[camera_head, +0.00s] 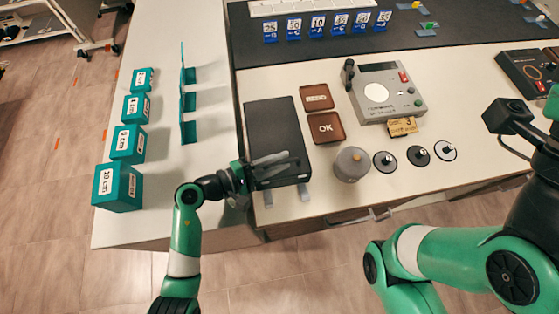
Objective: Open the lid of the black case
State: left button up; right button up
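The black case (272,122) lies flat on the white bench, left of its middle, with its lid down as far as I can see. Two light grey tabs stick out from its front edge. My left gripper (272,170) is at the front part of the case, coming in from its left side. A grey finger lies over the case's top near the front. I cannot tell whether the fingers are apart or touching the lid. My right arm is at the right edge, and its fingertips are not in view.
Brown trays (317,96), one marked OK (326,128), sit close right of the case. Teal blocks (118,188) and a teal stand (189,104) are on the left.

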pick_arm(q)
jog(key=shift+d, duration=0.1)
grip_shut()
dwell(1.4)
